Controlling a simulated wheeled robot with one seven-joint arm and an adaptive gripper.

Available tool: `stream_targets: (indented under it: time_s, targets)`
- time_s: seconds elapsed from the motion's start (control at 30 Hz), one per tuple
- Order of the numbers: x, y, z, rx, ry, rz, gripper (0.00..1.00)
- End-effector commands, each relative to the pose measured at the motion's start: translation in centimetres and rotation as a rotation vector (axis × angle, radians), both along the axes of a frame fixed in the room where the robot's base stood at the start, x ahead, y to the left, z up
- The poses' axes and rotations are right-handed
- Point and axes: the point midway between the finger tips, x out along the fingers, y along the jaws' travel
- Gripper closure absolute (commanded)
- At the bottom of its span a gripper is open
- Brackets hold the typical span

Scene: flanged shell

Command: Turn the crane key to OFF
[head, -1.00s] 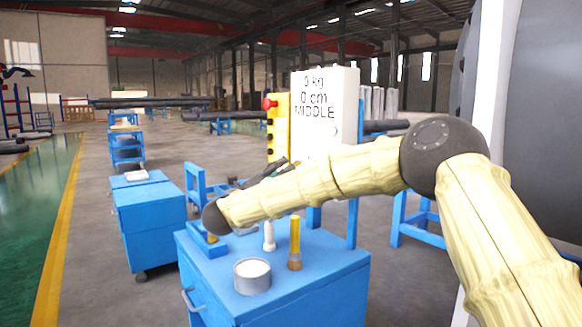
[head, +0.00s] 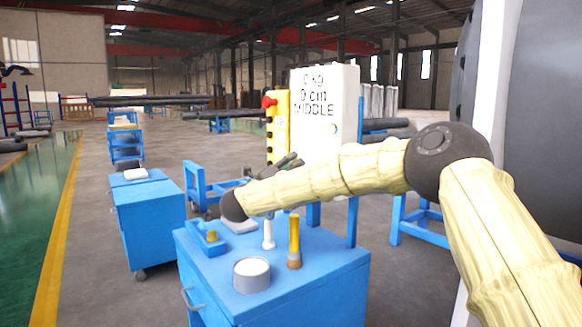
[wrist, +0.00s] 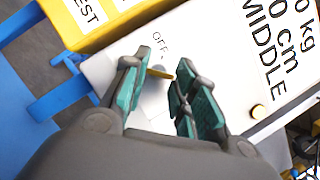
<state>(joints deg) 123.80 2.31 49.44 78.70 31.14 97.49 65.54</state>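The crane's white control box (head: 345,130) stands behind the blue cart, with "0 kg, 0 cm, MIDDLE" on its face. In the wrist view, a small brass-yellow key (wrist: 160,73) sticks out of the white box (wrist: 215,55) near the printed word OFF. My gripper (wrist: 165,64) is open, with a teal-padded finger on either side of the key. A gap shows between the key and the right finger; I cannot tell whether the left finger touches it. In the head view my gripper (head: 287,162) is at the lower front of the box, and the key is hidden.
A yellow button pendant (head: 278,128) with a red knob is beside the box. The blue cart (head: 300,285) below my arm holds a round tin (head: 251,275), a yellow-and-brown cylinder (head: 294,243) and a white peg (head: 268,233). A second blue cart (head: 150,215) stands left.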

Motion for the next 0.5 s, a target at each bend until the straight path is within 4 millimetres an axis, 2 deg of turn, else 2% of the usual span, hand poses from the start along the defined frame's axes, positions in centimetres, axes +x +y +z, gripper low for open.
stream_targets:
  time_s: [0.03,0.07,0.1,0.5]
  targets:
    - [-0.01,0.03,0.01,0.000,0.000,0.000,0.90]
    - [-0.01,0.02,0.01,0.000,0.000,0.000,0.96]
    - [-0.01,0.03,0.01,0.000,0.000,0.000,0.96]
    - [-0.06,0.02,0.38,-0.046,0.062,0.001,0.96]
